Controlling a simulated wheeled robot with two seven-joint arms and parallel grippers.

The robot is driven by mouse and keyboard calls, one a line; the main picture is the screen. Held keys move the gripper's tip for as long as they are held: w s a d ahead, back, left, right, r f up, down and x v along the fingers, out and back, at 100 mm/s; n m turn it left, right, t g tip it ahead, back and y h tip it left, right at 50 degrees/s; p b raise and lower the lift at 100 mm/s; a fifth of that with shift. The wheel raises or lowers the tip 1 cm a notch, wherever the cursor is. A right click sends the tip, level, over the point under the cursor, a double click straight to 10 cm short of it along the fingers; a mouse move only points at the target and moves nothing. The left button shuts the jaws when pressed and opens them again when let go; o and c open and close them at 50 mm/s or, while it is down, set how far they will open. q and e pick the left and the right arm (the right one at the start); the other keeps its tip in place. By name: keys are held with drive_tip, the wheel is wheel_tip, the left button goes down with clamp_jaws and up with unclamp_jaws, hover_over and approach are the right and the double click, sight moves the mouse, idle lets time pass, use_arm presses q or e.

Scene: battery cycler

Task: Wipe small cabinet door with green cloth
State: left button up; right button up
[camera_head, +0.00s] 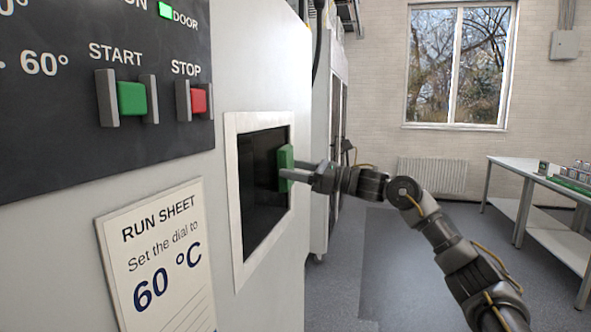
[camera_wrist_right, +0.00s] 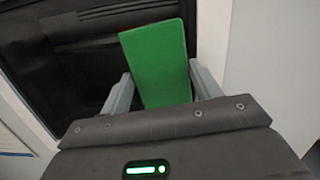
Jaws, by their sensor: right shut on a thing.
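The green cloth (camera_head: 286,166) looks like a folded green block. My right gripper (camera_head: 291,172) is shut on it and holds it at the right part of the small door's dark pane (camera_head: 262,182). The pane sits in a white frame (camera_head: 233,205) on the cabinet. In the right wrist view the cloth (camera_wrist_right: 157,62) stands between the two grey fingers (camera_wrist_right: 160,88), in front of the dark pane (camera_wrist_right: 75,75). I cannot tell whether the cloth touches the pane. My left gripper is not in view.
The control panel (camera_head: 60,120) has a green START button (camera_head: 131,98) and a red STOP button (camera_head: 198,100) above and left of the door. A run sheet (camera_head: 157,260) hangs below. A white table (camera_head: 520,170) stands far right. The floor (camera_head: 400,260) between is open.

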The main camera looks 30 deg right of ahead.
sight(267, 177)
drive_tip(key=shift+d, duration=0.1)
drive_tip(key=shift+o, duration=0.2)
drive_tip(key=shift+s+a+f+b, duration=0.2)
drive_tip(key=shift+s+a+b, duration=0.35)
drive_tip(key=shift+b, duration=0.2)
drive_tip(key=shift+s+a+b, duration=0.55)
drive_tip(key=shift+s+a, duration=0.35)
drive_tip(key=shift+a, duration=0.15)
drive_tip(key=shift+s+a+r+b, duration=0.15)
drive_tip(key=shift+s+a+b, duration=0.15)
drive_tip(key=shift+s+a, duration=0.55)
drive_tip(key=shift+w+a, duration=0.1)
drive_tip(key=shift+s+a+b, duration=0.4)
drive_tip(key=shift+s+a, duration=0.25)
drive_tip(key=shift+a, duration=0.1)
drive_tip(key=shift+s+a, duration=0.45)
drive_tip(key=shift+a, duration=0.1)
